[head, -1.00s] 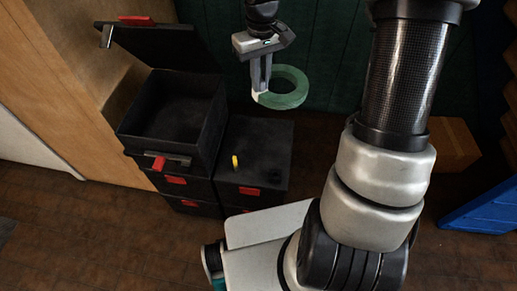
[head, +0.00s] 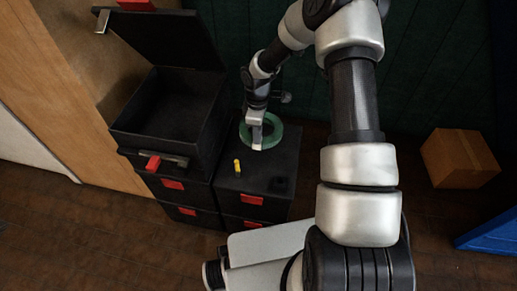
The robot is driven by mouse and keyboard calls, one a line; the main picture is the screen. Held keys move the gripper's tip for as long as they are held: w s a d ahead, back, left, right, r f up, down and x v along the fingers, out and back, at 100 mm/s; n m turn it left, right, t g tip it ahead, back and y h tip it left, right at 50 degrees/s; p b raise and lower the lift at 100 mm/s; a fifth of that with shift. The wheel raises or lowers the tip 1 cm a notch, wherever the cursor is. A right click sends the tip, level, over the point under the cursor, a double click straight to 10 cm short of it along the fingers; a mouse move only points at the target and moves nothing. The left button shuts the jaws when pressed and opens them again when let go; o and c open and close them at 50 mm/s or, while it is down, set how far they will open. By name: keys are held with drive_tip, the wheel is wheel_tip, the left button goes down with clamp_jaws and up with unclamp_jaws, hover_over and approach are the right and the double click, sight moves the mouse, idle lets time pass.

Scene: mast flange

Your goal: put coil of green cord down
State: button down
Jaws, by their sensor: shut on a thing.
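The coil of green cord (head: 273,136) is a flat green ring at the far part of the black box top (head: 285,160), in the head view. My gripper (head: 257,143) points down and is shut on the near left side of the ring. The coil lies level, at or just above the box top; I cannot tell whether it touches. Part of the ring is hidden behind my gripper.
A small yellow object (head: 238,166) stands on the same box top, close in front of the coil. A dark round item (head: 280,184) sits to its right. An open black case (head: 165,125) with raised lid stands left. A cardboard box (head: 460,158) lies on the floor at right.

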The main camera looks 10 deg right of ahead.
drive_tip(key=shift+f+b, duration=0.65)
drive_tip(key=shift+f, duration=2.35)
drive_tip(key=shift+f, duration=0.1)
drive_tip(key=c, duration=1.8)
unclamp_jaws()
drive_tip(key=shift+o, duration=0.2)
